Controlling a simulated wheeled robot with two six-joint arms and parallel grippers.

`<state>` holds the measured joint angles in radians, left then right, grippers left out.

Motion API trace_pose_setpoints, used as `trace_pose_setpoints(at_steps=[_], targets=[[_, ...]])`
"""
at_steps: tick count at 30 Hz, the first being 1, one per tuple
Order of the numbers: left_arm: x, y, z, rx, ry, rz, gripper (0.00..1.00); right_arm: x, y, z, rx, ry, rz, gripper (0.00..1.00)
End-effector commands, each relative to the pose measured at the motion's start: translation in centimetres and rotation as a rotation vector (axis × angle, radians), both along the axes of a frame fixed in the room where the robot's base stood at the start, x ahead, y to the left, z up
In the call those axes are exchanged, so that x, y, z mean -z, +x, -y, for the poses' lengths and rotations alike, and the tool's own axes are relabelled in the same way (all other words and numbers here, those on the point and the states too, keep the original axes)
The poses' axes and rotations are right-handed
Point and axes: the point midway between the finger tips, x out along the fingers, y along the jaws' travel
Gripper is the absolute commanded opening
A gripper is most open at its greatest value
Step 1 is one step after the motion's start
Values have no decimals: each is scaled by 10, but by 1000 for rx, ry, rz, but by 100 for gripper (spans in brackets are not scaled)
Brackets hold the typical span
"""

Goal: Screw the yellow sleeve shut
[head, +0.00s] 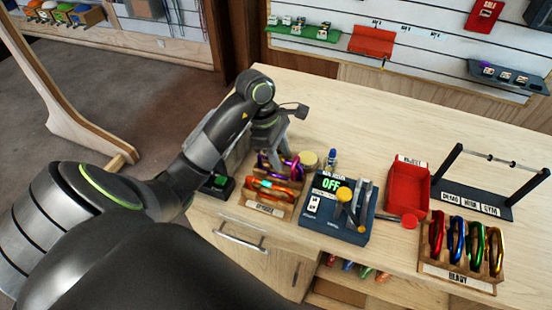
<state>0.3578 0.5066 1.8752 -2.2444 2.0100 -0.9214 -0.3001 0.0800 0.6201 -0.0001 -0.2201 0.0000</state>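My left gripper (272,148) points down at the wooden tray labelled with unreadable letters (264,208). Its fingertips are at or just above a purple carabiner (268,167) at the tray's back; I cannot tell whether they touch or grip it. Orange and red carabiners (282,187) also stand in this tray. My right gripper is not in view.
A red bin (408,187) and a rack labelled READY (457,277) with several coloured carabiners stand to the right. A black stand with a bar (470,205) is behind the rack. The back tabletop is clear.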

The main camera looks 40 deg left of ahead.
Motion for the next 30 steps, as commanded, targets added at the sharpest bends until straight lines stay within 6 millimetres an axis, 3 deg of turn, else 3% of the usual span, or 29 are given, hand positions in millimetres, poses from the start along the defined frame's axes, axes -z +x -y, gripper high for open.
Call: trace_pose_setpoints(at_steps=[30], targets=[[2,14,-3,0,0,0,40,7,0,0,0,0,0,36]])
